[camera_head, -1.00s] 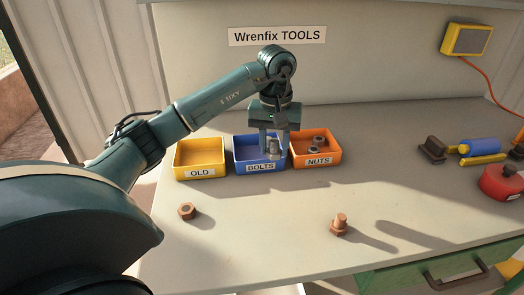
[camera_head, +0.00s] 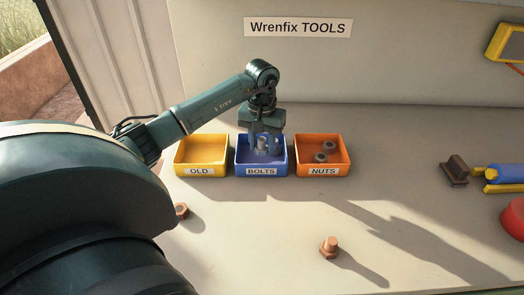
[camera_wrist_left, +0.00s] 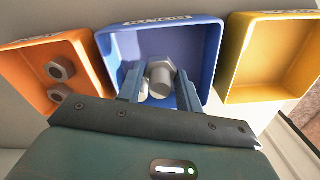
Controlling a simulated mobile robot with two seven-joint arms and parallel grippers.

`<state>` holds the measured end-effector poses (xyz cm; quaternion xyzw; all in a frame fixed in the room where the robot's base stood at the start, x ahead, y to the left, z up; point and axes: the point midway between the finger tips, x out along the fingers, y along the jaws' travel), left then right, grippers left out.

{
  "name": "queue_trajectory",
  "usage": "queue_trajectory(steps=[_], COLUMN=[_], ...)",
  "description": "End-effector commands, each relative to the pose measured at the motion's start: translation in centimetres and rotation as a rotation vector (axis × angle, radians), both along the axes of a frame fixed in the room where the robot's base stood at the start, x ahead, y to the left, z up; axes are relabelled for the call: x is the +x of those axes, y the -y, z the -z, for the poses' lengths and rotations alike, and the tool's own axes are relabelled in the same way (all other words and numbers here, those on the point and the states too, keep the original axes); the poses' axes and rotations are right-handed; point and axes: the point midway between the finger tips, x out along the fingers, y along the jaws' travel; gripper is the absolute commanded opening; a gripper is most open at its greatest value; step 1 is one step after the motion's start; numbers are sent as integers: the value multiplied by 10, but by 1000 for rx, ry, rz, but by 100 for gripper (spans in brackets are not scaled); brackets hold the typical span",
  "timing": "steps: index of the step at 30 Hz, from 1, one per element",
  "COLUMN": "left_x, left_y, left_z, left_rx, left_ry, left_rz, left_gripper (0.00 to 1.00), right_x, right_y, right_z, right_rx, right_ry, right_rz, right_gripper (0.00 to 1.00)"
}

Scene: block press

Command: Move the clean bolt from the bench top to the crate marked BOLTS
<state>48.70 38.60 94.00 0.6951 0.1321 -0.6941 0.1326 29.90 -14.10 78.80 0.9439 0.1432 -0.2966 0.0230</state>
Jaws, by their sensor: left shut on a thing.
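My left gripper (camera_head: 263,147) points down into the blue crate marked BOLTS (camera_head: 261,171) and is shut on the clean grey bolt (camera_head: 262,142). In the left wrist view the bolt (camera_wrist_left: 161,74) shows its hex head between the two fingers, within the outline of the blue crate (camera_wrist_left: 205,55). Another pale grey shape shows close by the bolt and is partly hidden by a finger. I cannot tell whether the bolt touches the crate floor. My right gripper is not in view.
A yellow crate marked OLD (camera_head: 199,171) and an orange crate marked NUTS (camera_head: 322,171), with grey nuts inside, flank the blue one. A rusty bolt (camera_head: 329,247) and a rusty nut (camera_head: 181,210) stand on the bench. The bench between them is clear.

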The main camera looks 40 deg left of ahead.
Motion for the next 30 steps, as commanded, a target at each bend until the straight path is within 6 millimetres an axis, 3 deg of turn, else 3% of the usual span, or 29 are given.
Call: queue_trajectory(steps=[9, 20, 21, 28, 30], left_x=[-1, 0, 0, 0, 0], left_y=[1, 0, 0, 0, 0], left_z=[37, 43, 41, 41, 41], left_rx=[-1, 1, 1, 1, 1], left_ry=[-2, 0, -1, -1, -1], left_rz=[1, 1, 1, 1, 1], left_gripper=[10, 10, 37, 56, 57], right_x=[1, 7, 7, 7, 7], right_y=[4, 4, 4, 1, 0], right_z=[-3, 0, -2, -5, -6], right_rx=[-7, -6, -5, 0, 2], right_ry=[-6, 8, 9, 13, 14], right_rz=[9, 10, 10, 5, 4], right_gripper=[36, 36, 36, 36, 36])
